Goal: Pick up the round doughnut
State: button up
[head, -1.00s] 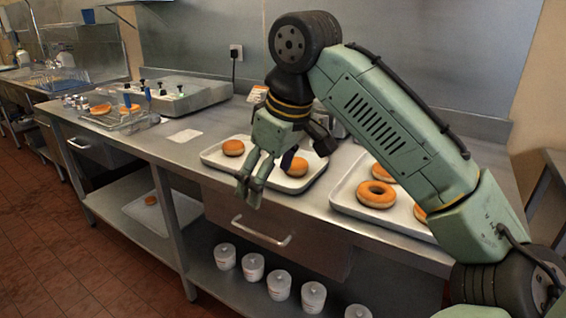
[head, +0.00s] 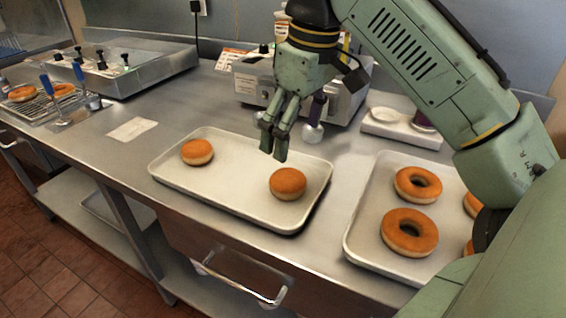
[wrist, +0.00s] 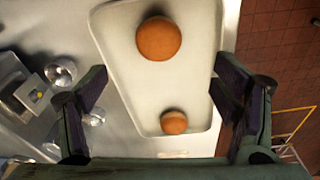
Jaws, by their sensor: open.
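Two round doughnuts without holes sit on the left tray (head: 235,178). The right doughnut (head: 288,184) is near the tray's right end; the left doughnut (head: 197,152) is near the other end. In the wrist view, the right doughnut (wrist: 158,38) is larger and near the top, and the left doughnut (wrist: 173,122) is smaller and lower. My gripper (head: 274,142) is open and empty, above the tray's back edge in the picture, apart from both doughnuts. In the wrist view its fingers (wrist: 158,82) are spread wide to either side of the tray.
A second tray (head: 362,225) at right holds several ring doughnuts (head: 410,232). A steel appliance (head: 258,85) with knobs stands behind the left tray. A wire rack (head: 42,108) with doughnuts is at far left. Bare counter and a card (head: 132,129) lie left of the tray.

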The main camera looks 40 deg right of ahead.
send_over(289, 177)
jog(key=f, duration=0.5)
jog(key=shift+s+f, duration=0.2)
jog(key=shift+w+f+p, duration=0.15)
jog(key=shift+f+p, duration=0.05)
jog(key=shift+f, duration=1.15)
jog(key=shift+w+f+p, duration=0.1)
jog(key=shift+f+p, duration=0.1)
jog(key=shift+f, duration=1.1)
jog(key=shift+c, duration=0.4)
jog(key=c, duration=1.2)
jog(key=shift+o, duration=0.2)
jog(key=shift+r, duration=0.15)
